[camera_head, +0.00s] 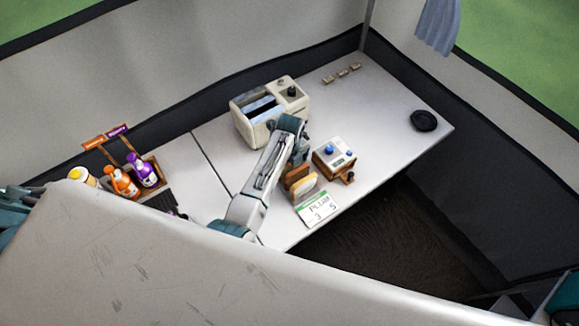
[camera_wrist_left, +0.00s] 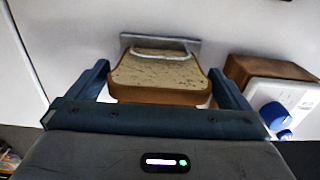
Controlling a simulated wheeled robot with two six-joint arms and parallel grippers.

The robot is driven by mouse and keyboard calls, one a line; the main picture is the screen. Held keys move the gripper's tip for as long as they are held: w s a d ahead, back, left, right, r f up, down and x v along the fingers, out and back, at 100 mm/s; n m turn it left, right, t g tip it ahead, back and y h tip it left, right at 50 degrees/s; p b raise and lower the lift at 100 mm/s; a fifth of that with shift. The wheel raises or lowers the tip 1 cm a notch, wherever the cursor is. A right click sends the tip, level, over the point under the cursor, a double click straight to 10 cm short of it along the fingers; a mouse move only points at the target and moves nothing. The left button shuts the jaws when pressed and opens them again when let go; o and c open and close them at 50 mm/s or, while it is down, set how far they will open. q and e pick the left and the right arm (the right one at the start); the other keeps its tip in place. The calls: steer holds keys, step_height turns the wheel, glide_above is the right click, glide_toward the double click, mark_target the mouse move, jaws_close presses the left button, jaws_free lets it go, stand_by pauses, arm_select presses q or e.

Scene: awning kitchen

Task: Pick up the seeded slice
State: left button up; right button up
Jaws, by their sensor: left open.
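A speckled, brown-crusted bread slice, the seeded slice (camera_wrist_left: 158,72), shows in the left wrist view between the two fingers of my left gripper (camera_wrist_left: 158,78). The gripper is open, with a finger on each side of the slice and narrow gaps beside it. In the head view my left arm reaches over the table, its wrist bent down above the bread slices. A brown slice (camera_head: 297,174) and a paler slice (camera_head: 305,189) stand there; I cannot tell which is the seeded one. The fingertips are hidden in that view. My right gripper is not seen.
A box with a blue knob (camera_head: 333,153) stands right of the slices; it also shows in the wrist view (camera_wrist_left: 285,95). A toaster (camera_head: 246,127) stands behind. A green-white card (camera_head: 317,208) lies in front. Bottles (camera_head: 122,182) are at left; the table's right side is mostly clear.

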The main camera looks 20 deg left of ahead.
arm_select(q)
steer(key=c, duration=0.5)
steer(key=shift+c, duration=0.7)
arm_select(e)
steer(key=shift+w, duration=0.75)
arm_select(q)
steer(key=shift+r, duration=0.15)
